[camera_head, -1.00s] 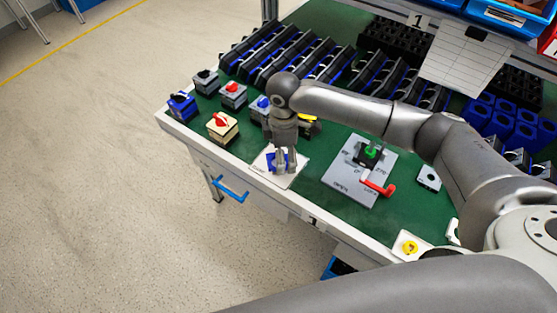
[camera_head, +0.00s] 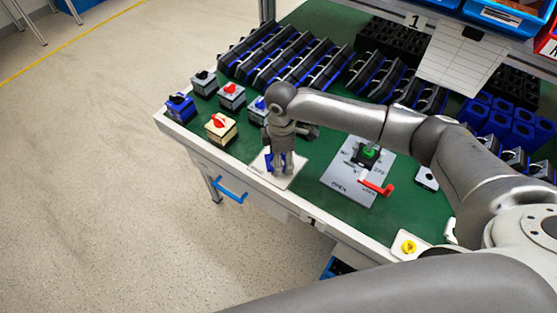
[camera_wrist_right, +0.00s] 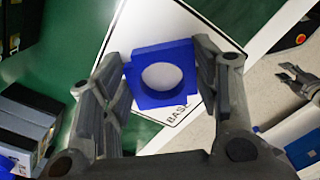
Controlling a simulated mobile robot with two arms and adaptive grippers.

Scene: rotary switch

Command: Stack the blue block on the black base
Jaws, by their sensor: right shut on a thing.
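My right gripper (camera_head: 279,168) is shut on the blue block (camera_head: 268,162), low over a white plate (camera_head: 261,172) at the table's front edge. In the right wrist view, the square block (camera_wrist_right: 133,82) with a round hole sits between the two fingers of the right gripper (camera_wrist_right: 165,82). The plate, lettered "BASE", shows beneath it; I cannot tell whether they touch. No separate black base is clear on this plate. A grey two-pronged thing at the wrist view's right edge looks like my left gripper (camera_wrist_right: 298,80); its opening is unclear.
A black block with a green knob (camera_head: 369,152) and a red handle (camera_head: 377,187) are on a grey plate (camera_head: 345,185) to the right. Several switch boxes, one with a red knob (camera_head: 221,128), stand left. Racks of dark parts (camera_head: 290,55) fill the back.

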